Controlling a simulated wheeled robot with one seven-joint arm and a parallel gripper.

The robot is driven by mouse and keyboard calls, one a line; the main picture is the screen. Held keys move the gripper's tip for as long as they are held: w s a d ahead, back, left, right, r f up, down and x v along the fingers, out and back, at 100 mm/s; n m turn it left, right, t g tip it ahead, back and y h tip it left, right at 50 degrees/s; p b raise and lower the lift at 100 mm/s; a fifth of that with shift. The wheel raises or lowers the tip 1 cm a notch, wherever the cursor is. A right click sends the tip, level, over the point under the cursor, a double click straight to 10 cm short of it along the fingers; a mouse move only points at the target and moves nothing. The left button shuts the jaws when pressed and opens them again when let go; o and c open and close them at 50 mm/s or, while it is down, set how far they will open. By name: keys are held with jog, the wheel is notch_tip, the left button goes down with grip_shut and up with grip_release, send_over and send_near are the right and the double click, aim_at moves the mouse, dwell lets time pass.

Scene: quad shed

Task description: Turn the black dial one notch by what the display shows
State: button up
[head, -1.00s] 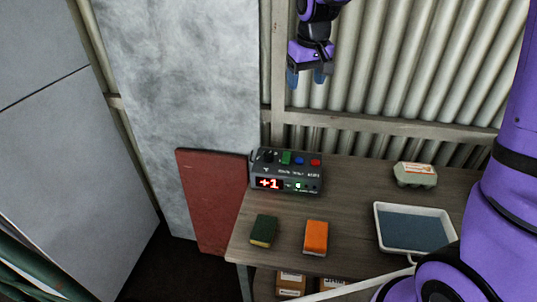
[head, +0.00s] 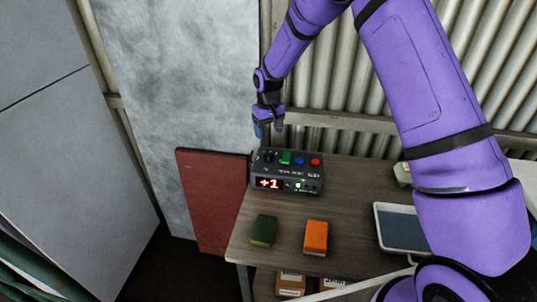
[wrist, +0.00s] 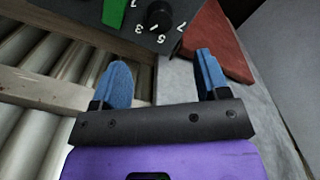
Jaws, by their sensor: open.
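The black dial (wrist: 159,15) sits on top of a dark control box (head: 287,171), with white numbers around it in the wrist view. In the head view the dial (head: 268,156) is at the box's back left corner. The display (head: 269,184) on the box's front shows a red "+1". My gripper (head: 268,131) is open and empty, above and behind the dial, pointing down. In the wrist view its blue fingers (wrist: 164,72) are apart, and the dial lies beyond their tips, touching neither. The dial's exact setting is hard to read.
A green block (head: 286,157), blue button (head: 300,160) and red button (head: 315,162) stand beside the dial. A dark green block (head: 263,230) and orange block (head: 316,237) lie in front. A tray (head: 378,222) is at right. The corrugated wall (head: 345,135) is close behind.

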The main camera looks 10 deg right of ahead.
aim_at(268, 153)
notch_tip(268, 153, down, 11)
jog(key=shift+r, duration=0.15)
dwell(0.4)
jog(key=shift+c, duration=0.4)
jog(key=c, duration=0.8)
jog(key=shift+n, duration=0.3)
jog(key=n, duration=0.5)
jog(key=shift+n, duration=0.3)
jog(key=n, duration=0.5)
jog(key=shift+n, duration=0.4)
